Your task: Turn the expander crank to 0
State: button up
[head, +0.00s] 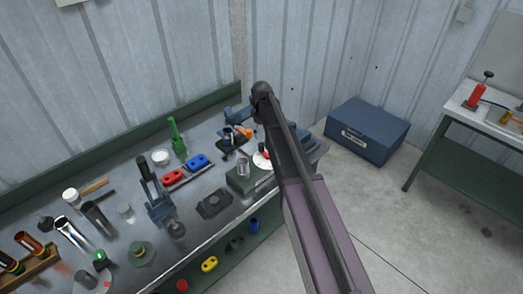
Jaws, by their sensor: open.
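A green box-shaped unit (247,180) stands near the bench's right end, with a metal cylinder (243,167) on top. A round white dial with a red mark (262,159) shows beside it, partly covered by my arm. This may be the expander. I cannot make out its crank or read the dial; my arm hides the area to its right. My arm crosses the picture from the lower right up to a dark joint above the bench. My gripper is not visible.
The metal bench (225,205) holds red (172,177) and blue (198,161) blocks, a dark clamp-like tool (158,200), a green stand (177,135) and several tubes. A blue chest (367,130) stands on the floor at right. A second bench (490,118) is farther right.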

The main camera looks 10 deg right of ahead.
aim_at(262, 145)
jog(key=shift+f+b, duration=3.65)
jog(key=shift+f, duration=0.35)
grip_shut()
